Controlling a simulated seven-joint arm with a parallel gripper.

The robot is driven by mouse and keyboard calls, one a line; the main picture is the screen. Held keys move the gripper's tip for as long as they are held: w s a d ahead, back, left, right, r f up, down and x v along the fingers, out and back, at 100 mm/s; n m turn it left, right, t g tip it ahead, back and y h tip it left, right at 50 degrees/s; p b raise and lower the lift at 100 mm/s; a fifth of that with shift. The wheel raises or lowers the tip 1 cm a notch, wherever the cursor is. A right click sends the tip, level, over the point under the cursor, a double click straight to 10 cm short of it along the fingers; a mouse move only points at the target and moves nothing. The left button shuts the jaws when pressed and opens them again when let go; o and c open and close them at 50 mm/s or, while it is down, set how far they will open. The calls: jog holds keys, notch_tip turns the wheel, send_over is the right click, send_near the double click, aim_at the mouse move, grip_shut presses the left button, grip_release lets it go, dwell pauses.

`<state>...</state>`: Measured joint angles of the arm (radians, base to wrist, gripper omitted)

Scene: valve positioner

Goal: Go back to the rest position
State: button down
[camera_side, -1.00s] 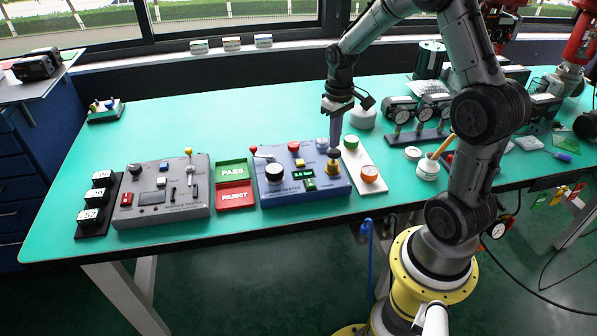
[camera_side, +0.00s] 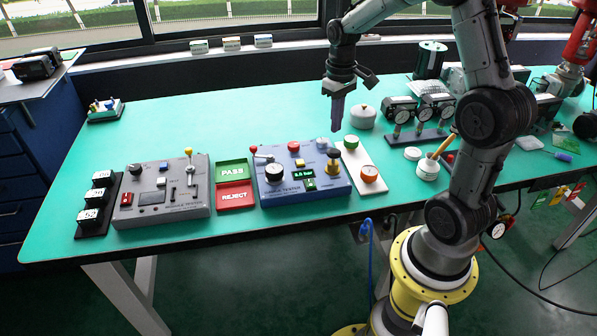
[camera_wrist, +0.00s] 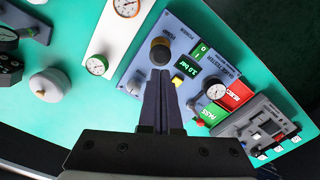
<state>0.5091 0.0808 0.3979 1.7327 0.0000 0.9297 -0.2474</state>
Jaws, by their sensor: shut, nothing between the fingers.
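My gripper (camera_side: 337,118) is shut and empty. It hangs above the back right part of the blue tester box (camera_side: 300,178), clear of it. In the wrist view my gripper's fingers (camera_wrist: 160,80) are pressed together and point at the tester, hiding part of its face. The tester's black knob on a brass base (camera_side: 333,163) stands free below the gripper; it also shows in the wrist view (camera_wrist: 160,52). The green display (camera_wrist: 187,66) reads 3.0 bar in the wrist view.
PASS (camera_side: 232,170) and REJECT (camera_side: 235,196) trays and a grey tester (camera_side: 160,190) lie left. A white domed pot (camera_side: 362,117) stands behind.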

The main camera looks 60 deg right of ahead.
jog(key=shift+w+a+r, duration=0.1)
jog(key=shift+a, duration=0.1)
jog(key=s+a+r+n+t, duration=0.3)
jog(key=s+a+r+t, duration=0.1)
jog(key=a+r, duration=0.85)
jog(key=s+a+f+t, duration=0.1)
jog(key=s+a, duration=0.4)
jog(key=s, duration=0.7)
jog(key=shift+s+a+f+t, duration=0.2)
jog(key=shift+s+f+t, duration=0.1)
jog(key=shift+f, duration=0.15)
